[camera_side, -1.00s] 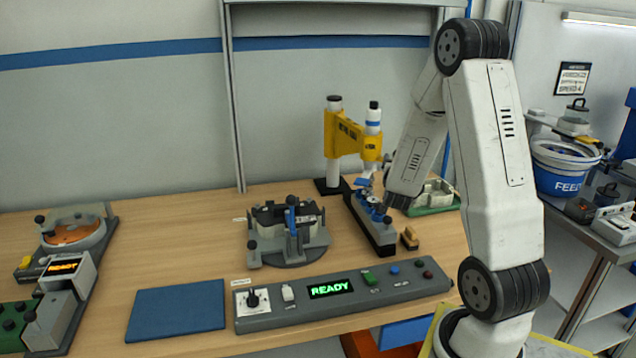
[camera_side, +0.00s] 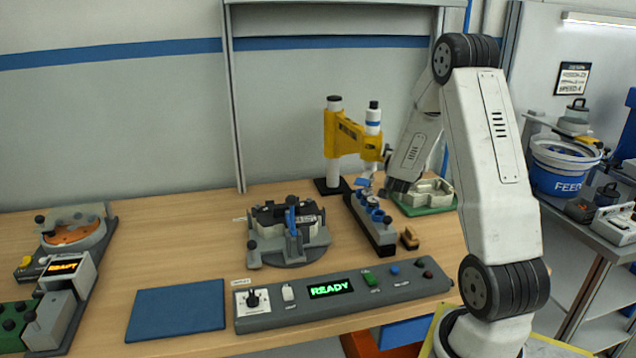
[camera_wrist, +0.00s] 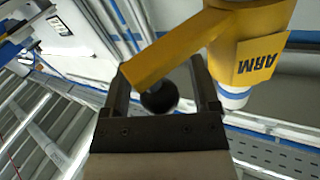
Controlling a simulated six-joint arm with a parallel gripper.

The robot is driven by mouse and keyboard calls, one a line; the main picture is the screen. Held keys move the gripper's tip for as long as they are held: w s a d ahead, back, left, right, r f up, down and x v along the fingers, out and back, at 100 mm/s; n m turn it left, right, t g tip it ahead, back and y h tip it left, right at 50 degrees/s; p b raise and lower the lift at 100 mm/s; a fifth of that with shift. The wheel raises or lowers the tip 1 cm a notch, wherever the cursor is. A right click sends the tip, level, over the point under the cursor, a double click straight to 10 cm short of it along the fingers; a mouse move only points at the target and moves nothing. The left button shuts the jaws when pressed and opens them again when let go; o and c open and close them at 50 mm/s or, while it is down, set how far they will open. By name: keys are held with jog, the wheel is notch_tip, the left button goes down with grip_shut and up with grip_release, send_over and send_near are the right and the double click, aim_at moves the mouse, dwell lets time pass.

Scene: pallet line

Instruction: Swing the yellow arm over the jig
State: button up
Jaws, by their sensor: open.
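The yellow arm (camera_side: 353,136) sits between a white post and a second white, blue-banded cylinder (camera_side: 373,120), at the back of the bench. In the wrist view the yellow arm (camera_wrist: 180,48) crosses above my gripper (camera_wrist: 163,88), with a dark round knob (camera_wrist: 159,98) near its end. My gripper is open; the knob appears between its two fingers, with no grip on it visible. In the side view my fingertips are small and hard to make out near the yellow arm's right end. The jig (camera_side: 288,240), a round grey fixture with dark parts and a blue handle, stands left of the yellow arm.
A grey block with round parts (camera_side: 378,232) stands below the yellow arm, beside a green tray (camera_side: 428,207). A control panel (camera_side: 395,287) reading READY and a blue mat (camera_side: 178,310) lie in front.

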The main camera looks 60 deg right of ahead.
jog(key=shift+c, duration=0.2)
grip_shut()
dwell(1.3)
